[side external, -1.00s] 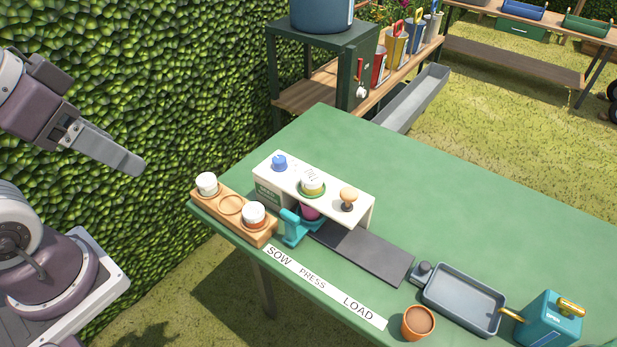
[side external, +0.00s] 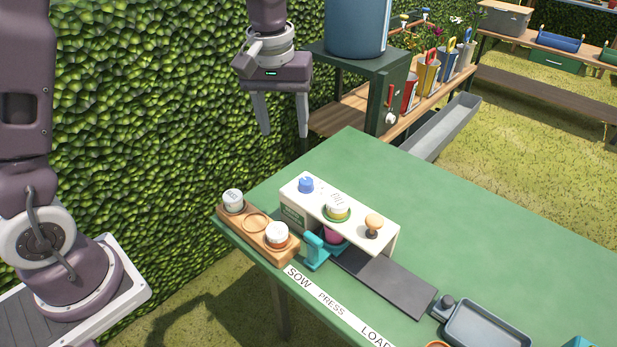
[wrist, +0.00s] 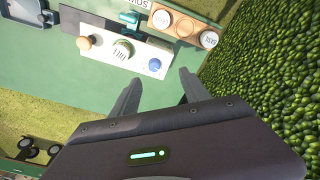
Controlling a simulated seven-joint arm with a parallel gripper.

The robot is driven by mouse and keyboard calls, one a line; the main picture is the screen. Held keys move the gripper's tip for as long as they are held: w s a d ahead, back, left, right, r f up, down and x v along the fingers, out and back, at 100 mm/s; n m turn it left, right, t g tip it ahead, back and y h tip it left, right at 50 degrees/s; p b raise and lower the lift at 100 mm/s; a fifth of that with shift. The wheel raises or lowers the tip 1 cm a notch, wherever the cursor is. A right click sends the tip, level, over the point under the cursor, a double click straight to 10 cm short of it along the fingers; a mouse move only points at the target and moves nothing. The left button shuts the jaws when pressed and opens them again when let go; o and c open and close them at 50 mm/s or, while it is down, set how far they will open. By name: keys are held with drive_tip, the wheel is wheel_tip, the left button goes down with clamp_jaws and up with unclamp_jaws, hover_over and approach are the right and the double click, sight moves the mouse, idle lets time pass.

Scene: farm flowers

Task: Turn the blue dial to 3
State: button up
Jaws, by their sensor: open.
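The blue dial (side external: 306,184) sits on top of the white box (side external: 357,232), at its left end. It also shows in the wrist view (wrist: 155,65), just beyond my fingertips. Its number marks are too small to read. My gripper (side external: 285,132) is open and empty, pointing down, high above and left of the dial in the side view. In the wrist view my two fingers (wrist: 158,78) reach toward the box and touch nothing.
The box also bears a white-and-green round piece (side external: 336,208) and an orange knob (side external: 374,222). A wooden holder (side external: 257,240) with white-topped jars, a teal piece (side external: 318,250) and a dark grey strip (side external: 385,281) are close by. The green table (side external: 470,210) is clear behind the box. A hedge (side external: 150,150) stands left.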

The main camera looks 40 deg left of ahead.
sight(306, 180)
drive_tip(key=w+f, duration=0.2)
drive_tip(key=f, duration=0.1)
drive_tip(key=w+f+n+g, duration=0.1)
drive_tip(key=w+f, duration=0.1)
drive_tip(key=f, duration=0.1)
drive_tip(key=w+f+n, duration=0.1)
drive_tip(key=w+f, duration=0.1)
drive_tip(key=f, duration=0.1)
drive_tip(key=shift+f, duration=0.25)
wheel_tip(306, 180, down, 7)
drive_tip(key=shift+f, duration=0.2)
drive_tip(key=shift+c, duration=0.4)
clamp_jaws()
